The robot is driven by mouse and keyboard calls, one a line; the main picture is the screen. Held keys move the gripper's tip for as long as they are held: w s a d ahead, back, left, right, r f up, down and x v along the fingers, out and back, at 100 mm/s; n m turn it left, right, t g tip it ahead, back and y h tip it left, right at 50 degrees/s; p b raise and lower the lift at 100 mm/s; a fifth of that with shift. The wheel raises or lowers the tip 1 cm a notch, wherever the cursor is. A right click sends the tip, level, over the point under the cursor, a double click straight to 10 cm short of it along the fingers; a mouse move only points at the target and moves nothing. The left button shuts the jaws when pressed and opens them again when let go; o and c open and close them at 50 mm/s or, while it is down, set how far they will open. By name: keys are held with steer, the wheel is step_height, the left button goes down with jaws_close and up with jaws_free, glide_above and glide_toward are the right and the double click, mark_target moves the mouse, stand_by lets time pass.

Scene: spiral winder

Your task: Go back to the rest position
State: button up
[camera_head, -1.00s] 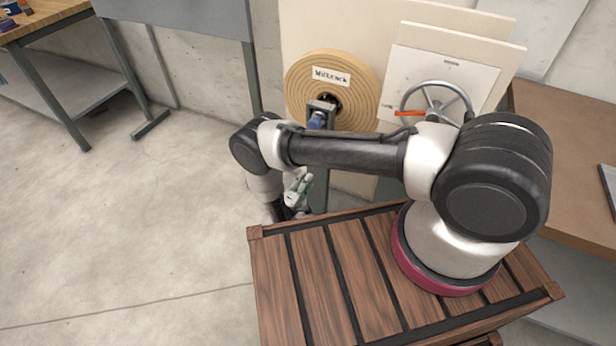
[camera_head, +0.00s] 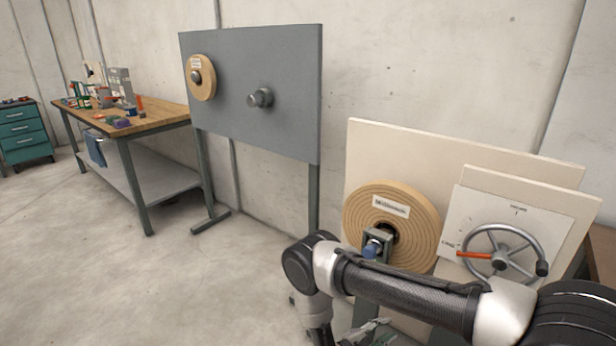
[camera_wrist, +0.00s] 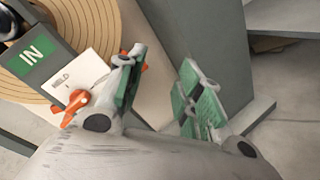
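My gripper (camera_wrist: 163,92) is open in the wrist view, its two green-padded fingers apart, with nothing between them. In the head view only a small part of my gripper (camera_head: 368,332) shows at the bottom edge, below my arm's dark forearm. The tan spiral disc (camera_head: 362,212) stands behind my arm, with a blue-ended clamp-like part (camera_head: 373,249) before its centre. The wrist view shows the disc (camera_wrist: 95,25) close to my gripper, at upper left. A grey block with a green "IN" label (camera_wrist: 32,50) and a white tag (camera_wrist: 88,66) with orange levers are beside the left finger.
A handwheel (camera_head: 500,255) with an orange pointer is on a white panel at right. A grey board (camera_head: 290,60) carries a small disc (camera_head: 207,85) and a knob (camera_head: 260,97). A workbench (camera_head: 160,122) with small items stands at left. The floor at left is clear.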

steer(key=s+d+r+m+g+y, duration=0.15)
steer(key=r+g, duration=0.25)
steer(key=r, duration=0.8)
steer(key=s+d+r+m+g+y, duration=0.1)
steer(key=s+r+m+g+y, duration=0.3)
steer(key=r, duration=0.8)
steer(key=s+d+r+m+g+y, duration=0.15)
steer(key=r+g, duration=0.35)
steer(key=r, duration=0.7)
steer(key=s+d+r+m+t+y, duration=0.2)
steer(key=s+r+t, duration=0.1)
steer(key=r, duration=0.5)
steer(key=s+d+r+m+t+y, duration=0.3)
steer(key=s+r, duration=0.3)
steer(key=r, duration=0.2)
steer(key=s+d+r+m+t+y, duration=0.2)
steer(key=s+r, duration=0.3)
steer(key=r, duration=0.4)
steer(key=shift+d+m+t+y, duration=0.3)
steer(key=shift+d+t+y, duration=0.1)
steer(key=shift+d+t, duration=0.2)
